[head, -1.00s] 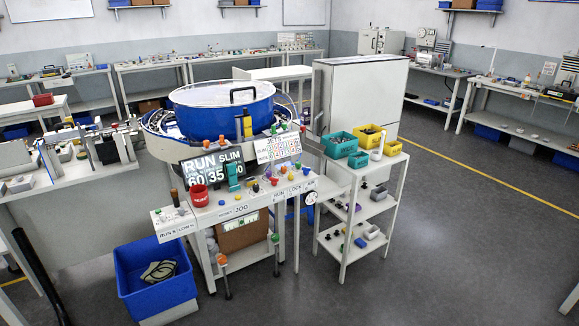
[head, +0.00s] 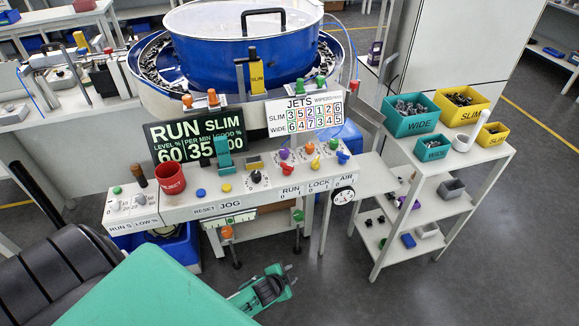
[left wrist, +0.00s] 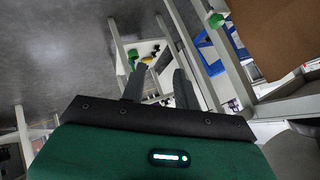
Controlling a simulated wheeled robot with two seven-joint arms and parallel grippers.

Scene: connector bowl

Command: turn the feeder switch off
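The feeder's white control panel (head: 218,208) carries several knobs and switches. A black rotary knob (head: 257,177) sits mid-panel. To its right are several coloured levers above the labels RUN, LOCK and AIR. Which one is the feeder switch, and its position, I cannot tell for certain. The black display (head: 199,140) reads RUN SLIM. My left gripper (head: 270,288) is low in front of the panel, apart from it. In the left wrist view its two grey fingers (left wrist: 159,86) are spread with nothing between them. My right gripper is not in view.
The blue bowl (head: 215,55) stands behind the panel. A red cup (head: 170,179) sits on the panel's left part. A shelf rack (head: 385,245) with teal and yellow bins stands to the right. A black chair-like thing (head: 65,280) is at lower left. Grey floor at lower right is clear.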

